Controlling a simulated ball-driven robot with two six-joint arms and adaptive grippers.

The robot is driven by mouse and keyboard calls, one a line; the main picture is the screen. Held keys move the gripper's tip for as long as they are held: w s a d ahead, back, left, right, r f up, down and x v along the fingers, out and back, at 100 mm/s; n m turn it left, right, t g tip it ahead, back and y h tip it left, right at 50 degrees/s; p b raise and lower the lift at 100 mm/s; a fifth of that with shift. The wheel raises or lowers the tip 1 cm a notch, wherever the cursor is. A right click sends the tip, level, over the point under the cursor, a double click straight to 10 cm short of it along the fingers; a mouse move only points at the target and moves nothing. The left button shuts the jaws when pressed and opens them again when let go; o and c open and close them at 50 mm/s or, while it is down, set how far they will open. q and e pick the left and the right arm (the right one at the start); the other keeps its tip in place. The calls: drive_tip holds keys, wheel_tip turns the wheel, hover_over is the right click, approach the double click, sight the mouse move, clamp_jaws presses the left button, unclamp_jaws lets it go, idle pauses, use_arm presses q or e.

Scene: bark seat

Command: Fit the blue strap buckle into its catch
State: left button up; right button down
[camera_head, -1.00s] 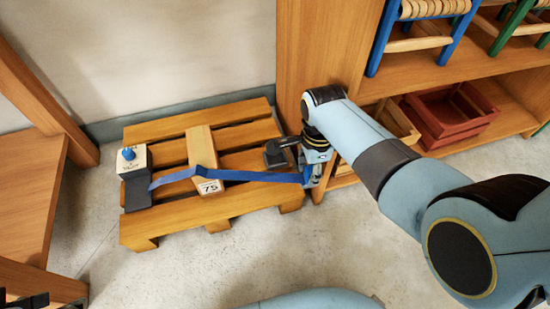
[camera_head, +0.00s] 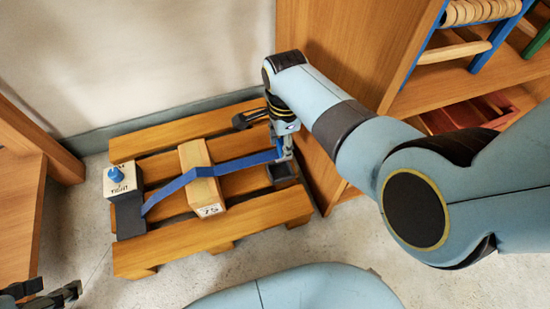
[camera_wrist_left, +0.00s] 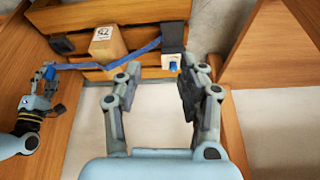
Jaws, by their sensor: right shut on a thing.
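The blue strap (camera_head: 172,186) runs from a dark box at the pallet's left, over a wooden block marked 75, to my right gripper (camera_head: 282,153). My right gripper is shut on the buckle at the strap's end; its fingers and arm mostly hide the buckle. The catch, a dark box (camera_head: 282,173), sits at the pallet's right end, just below the gripper in the head view. I cannot tell whether they touch. The catch (camera_wrist_left: 62,45) also shows in the left wrist view. My left gripper (camera_head: 76,291) is at the lower left, open and empty in its wrist view (camera_wrist_left: 168,75).
The wooden pallet (camera_head: 185,243) carries the block (camera_head: 203,194) and, at left, the dark box (camera_head: 129,217) with a white top lettered TIGHT and a blue knob (camera_head: 116,175). A wooden shelf unit (camera_head: 345,60) stands close on the right, a wall behind. Floor in front is clear.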

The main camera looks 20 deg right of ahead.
drive_tip(key=shift+w+a+f, duration=0.15)
drive_tip(key=shift+w, duration=0.05)
wheel_tip(320, 180, down, 4)
drive_tip(key=b, duration=0.4)
drive_tip(key=shift+f, duration=0.3)
use_arm(q)
wheel_tip(320, 180, down, 7)
drive_tip(key=w+t+b, duration=0.1)
drive_tip(key=t, duration=0.5)
use_arm(e)
drive_tip(key=shift+f, duration=0.35)
drive_tip(key=shift+f+b, duration=0.35)
drive_tip(key=shift+b, duration=0.1)
drive_tip(key=shift+f+b, duration=0.35)
drive_tip(key=shift+f, duration=0.05)
drive_tip(key=shift+f+b, duration=0.75)
drive_tip(key=shift+f, duration=0.05)
drive_tip(key=shift+f+b, duration=0.5)
drive_tip(key=shift+f, duration=0.05)
use_arm(q)
drive_tip(key=w+d+r+m+t+h, duration=0.1)
drive_tip(key=w+r+t, duration=0.4)
drive_tip(key=r, duration=0.4)
drive_tip(key=w+d+r+m+t+h, duration=0.1)
drive_tip(key=w+r+t, duration=0.4)
drive_tip(key=r, duration=0.5)
drive_tip(key=shift+w+d+t+h, duration=0.2)
drive_tip(key=shift+d+t+h, duration=0.2)
drive_tip(key=shift+h, duration=0.1)
